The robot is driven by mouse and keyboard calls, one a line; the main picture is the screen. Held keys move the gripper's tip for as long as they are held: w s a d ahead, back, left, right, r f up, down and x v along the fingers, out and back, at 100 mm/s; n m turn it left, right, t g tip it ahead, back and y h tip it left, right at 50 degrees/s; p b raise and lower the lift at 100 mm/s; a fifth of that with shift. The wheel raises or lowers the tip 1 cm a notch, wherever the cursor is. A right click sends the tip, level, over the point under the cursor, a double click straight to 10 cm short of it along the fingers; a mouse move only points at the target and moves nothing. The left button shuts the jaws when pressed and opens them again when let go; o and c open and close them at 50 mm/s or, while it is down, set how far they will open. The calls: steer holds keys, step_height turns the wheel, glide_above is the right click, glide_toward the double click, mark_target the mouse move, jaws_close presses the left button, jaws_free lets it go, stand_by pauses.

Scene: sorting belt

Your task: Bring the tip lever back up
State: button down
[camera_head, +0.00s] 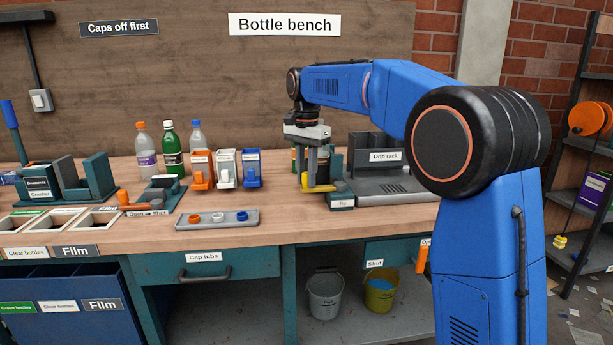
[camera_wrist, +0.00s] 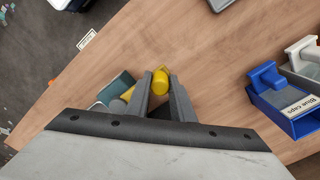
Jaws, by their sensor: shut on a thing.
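The tip lever (camera_head: 318,188) is a yellow handle, low and roughly level in the head view, beside the teal block labelled "Tip" (camera_head: 341,203). My gripper (camera_head: 314,172) points down over it, with its fingers around the yellow handle. In the wrist view, the yellow end of the lever (camera_wrist: 160,82) sits between my two grey fingertips (camera_wrist: 160,84), and my gripper is shut on it. Part of the teal block (camera_wrist: 118,86) shows left of the fingers. A bottle behind my gripper is mostly hidden.
The drip rack (camera_head: 385,180) stands just right of the lever. Orange, white and blue cap tubs (camera_head: 226,170) stand to the left, with a tray of caps (camera_head: 217,219) before them. Bottles (camera_head: 172,150) stand farther back. The bench front by the lever is clear.

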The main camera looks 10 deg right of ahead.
steer(key=shift+w, duration=0.1)
steer(key=c, duration=1.5)
jaws_free()
steer(key=shift+c, duration=0.2)
steer(key=shift+r, duration=0.1)
step_height(320, 180, up, 17)
steer(key=shift+r, duration=0.1)
